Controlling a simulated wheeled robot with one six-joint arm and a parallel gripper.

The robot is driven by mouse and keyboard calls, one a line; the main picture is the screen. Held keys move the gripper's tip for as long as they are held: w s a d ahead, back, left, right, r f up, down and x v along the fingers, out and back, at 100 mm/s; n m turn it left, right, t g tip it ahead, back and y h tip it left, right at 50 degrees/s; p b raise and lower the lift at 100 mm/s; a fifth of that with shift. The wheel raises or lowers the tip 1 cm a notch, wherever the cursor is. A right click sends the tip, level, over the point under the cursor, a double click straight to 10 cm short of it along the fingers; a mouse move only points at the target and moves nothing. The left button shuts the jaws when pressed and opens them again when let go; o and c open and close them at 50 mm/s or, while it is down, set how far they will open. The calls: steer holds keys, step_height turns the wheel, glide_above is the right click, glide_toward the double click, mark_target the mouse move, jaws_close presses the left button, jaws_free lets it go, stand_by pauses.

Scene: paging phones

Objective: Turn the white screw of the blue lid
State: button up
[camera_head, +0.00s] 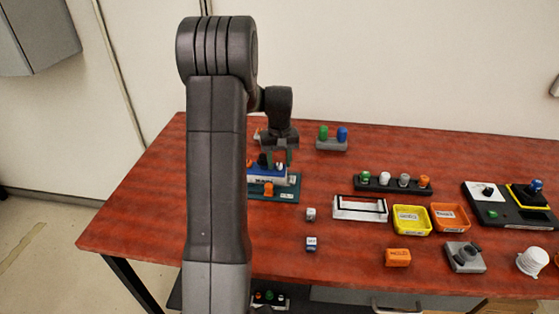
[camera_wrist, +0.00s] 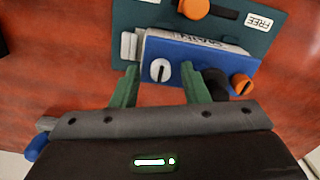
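In the wrist view the white screw (camera_wrist: 160,70), a round white knob with a dark slot, sits on the face of the blue lid (camera_wrist: 185,58). My gripper (camera_wrist: 163,72) is open. Its two green fingers stand apart, one left and one right of the screw, and hold nothing. I cannot tell how deep the fingertips are relative to the screw. A black knob and an orange knob (camera_wrist: 241,84) are to the right of the screw.
The lid's box stands on a teal board (camera_wrist: 273,43) with a FREE label and an orange knob (camera_wrist: 195,7). On the red table, a grey block (camera_head: 331,145) with green and blue knobs stands behind. Trays and a black knob strip (camera_head: 393,184) lie to the right.

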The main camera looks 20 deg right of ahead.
mark_target(279, 163)
step_height(279, 163, up, 14)
steer(key=shift+b, duration=0.45)
steer(key=shift+f, duration=0.1)
step_height(279, 163, down, 14)
steer(key=shift+p, duration=0.45)
stand_by(0.5)
